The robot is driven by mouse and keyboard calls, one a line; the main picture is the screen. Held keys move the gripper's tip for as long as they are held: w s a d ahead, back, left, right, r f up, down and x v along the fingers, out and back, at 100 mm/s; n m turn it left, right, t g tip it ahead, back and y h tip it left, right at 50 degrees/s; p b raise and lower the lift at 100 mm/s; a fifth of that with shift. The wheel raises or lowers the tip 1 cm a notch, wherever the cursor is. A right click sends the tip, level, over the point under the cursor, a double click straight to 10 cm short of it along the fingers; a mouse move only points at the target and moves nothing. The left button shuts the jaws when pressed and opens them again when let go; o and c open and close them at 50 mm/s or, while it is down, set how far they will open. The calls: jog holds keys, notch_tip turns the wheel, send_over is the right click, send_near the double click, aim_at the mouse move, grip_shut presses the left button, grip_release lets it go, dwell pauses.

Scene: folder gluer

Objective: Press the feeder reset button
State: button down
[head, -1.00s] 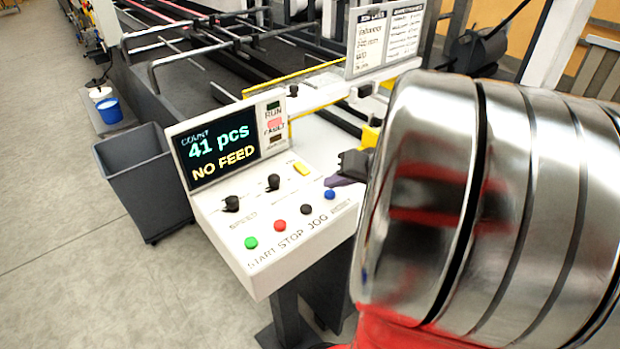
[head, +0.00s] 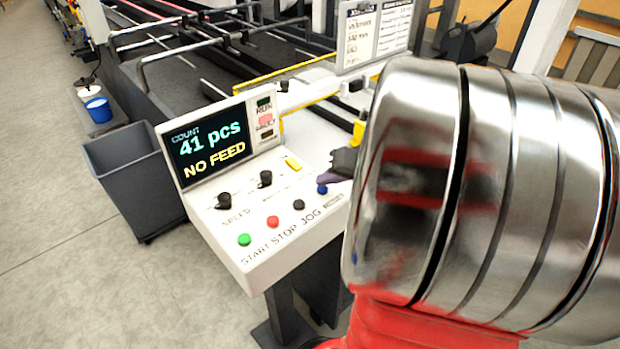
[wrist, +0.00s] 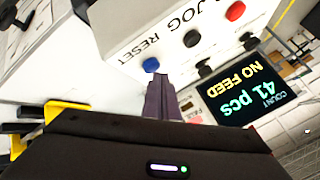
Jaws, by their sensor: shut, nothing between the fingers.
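The control panel (head: 262,232) is a white sloped console with green START (head: 244,240), red STOP (head: 272,221), black JOG (head: 299,204) and blue RESET (head: 322,189) buttons. In the wrist view the blue button (wrist: 151,64) is beside the word RESET. My gripper (head: 331,176) is shut and empty, with its purple-grey fingers just over the blue button's upper right side. In the wrist view the fingertips (wrist: 160,77) lie at the blue button's lower edge. I cannot tell whether they touch it.
The screen (head: 208,146) reads "41 pcs" and "NO FEED", and the FAULT lamp (head: 265,119) glows pink. Open floor lies at lower left.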

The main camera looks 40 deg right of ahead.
aim_at(326, 191)
jog(key=shift+f, duration=0.45)
dwell(0.9)
jog(key=shift+r, duration=0.9)
jog(key=shift+r, duration=2.5)
jog(key=shift+a, duration=0.1)
